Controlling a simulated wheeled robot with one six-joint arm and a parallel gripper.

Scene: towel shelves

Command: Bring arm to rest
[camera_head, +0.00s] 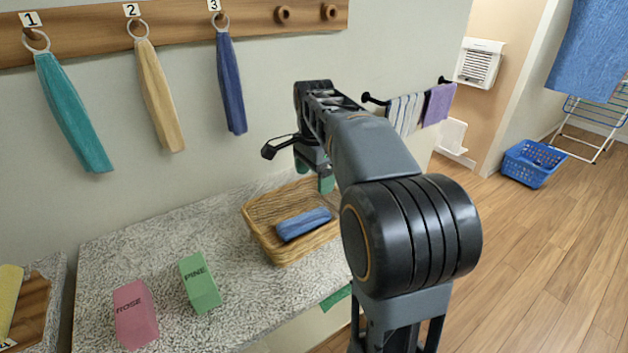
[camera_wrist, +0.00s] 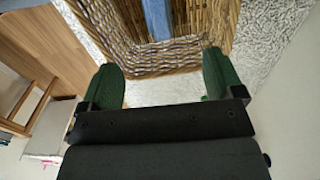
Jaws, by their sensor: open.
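My gripper (camera_head: 313,180) is raised above the wicker basket (camera_head: 262,236) on the speckled counter, partly hidden behind my own arm in the head view. In the wrist view my gripper (camera_wrist: 164,84) has its two green fingertips wide apart with nothing between them. The basket rim (camera_wrist: 160,62) lies just beyond the fingertips in that view; I cannot tell the exact gap. A folded blue towel (camera_head: 303,224) lies in the basket, and it also shows in the wrist view (camera_wrist: 157,18).
Teal (camera_head: 75,115), yellow (camera_head: 160,95) and blue (camera_head: 231,85) towels hang from numbered pegs on the wall board. Pink ROSE (camera_head: 136,316) and green PINE (camera_head: 200,283) blocks stand on the counter (camera_head: 110,260). A blue laundry basket (camera_head: 532,164) sits on the open wooden floor at right.

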